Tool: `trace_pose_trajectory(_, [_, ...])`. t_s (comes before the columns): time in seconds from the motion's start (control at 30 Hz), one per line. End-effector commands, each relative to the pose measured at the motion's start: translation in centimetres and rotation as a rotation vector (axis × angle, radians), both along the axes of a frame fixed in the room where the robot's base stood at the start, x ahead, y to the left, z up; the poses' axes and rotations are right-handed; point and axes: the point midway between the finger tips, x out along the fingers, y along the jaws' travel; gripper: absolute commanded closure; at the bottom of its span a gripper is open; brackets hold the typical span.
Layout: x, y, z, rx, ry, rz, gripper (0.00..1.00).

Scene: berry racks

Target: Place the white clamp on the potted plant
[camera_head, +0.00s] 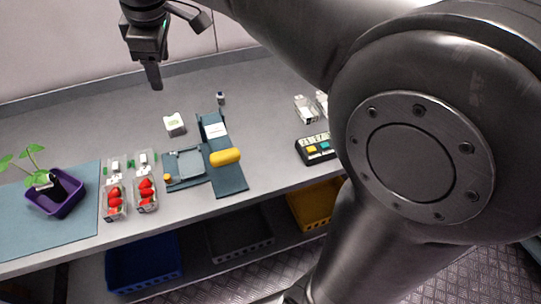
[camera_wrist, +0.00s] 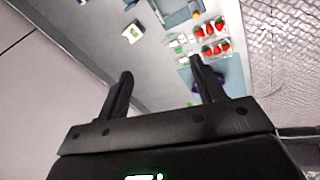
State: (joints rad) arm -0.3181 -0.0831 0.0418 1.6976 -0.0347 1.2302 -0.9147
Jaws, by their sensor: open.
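The potted plant (camera_head: 32,165) stands in a purple pot (camera_head: 68,206) on the blue mat at the far left of the bench. A small white piece (camera_head: 46,183) and a dark piece show at the plant's stem, too small to make out; I cannot tell whether the white piece is the clamp. In the wrist view, the purple pot is mostly hidden behind the right finger. My gripper (camera_head: 153,76) is above the back of the bench, apart from everything. In the wrist view, my gripper (camera_wrist: 160,78) has its fingers wide apart with nothing between them.
Clear punnets of strawberries (camera_head: 145,190) stand right of the blue mat (camera_head: 42,238). A small white box (camera_head: 174,125) stands behind a dark blue fixture with a yellow cylinder (camera_head: 225,157). A black button box (camera_head: 315,149) is farther right. Blue (camera_head: 145,262) and yellow (camera_head: 315,206) crates are below.

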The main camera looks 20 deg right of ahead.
Motion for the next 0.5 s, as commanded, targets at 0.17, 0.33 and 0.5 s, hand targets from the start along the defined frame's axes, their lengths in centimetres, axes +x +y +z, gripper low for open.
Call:
trace_pose_trajectory(0.17, [-5.3,-6.0,-1.7,0.098,-0.036,-0.330,0.38])
trace_pose_trajectory(0.33, [-10.6,-10.5,-4.6,0.205,-0.069,-0.644,0.38])
trace_pose_trajectory(0.5, [-15.6,-13.8,-8.4,0.315,-0.102,-0.932,0.38])
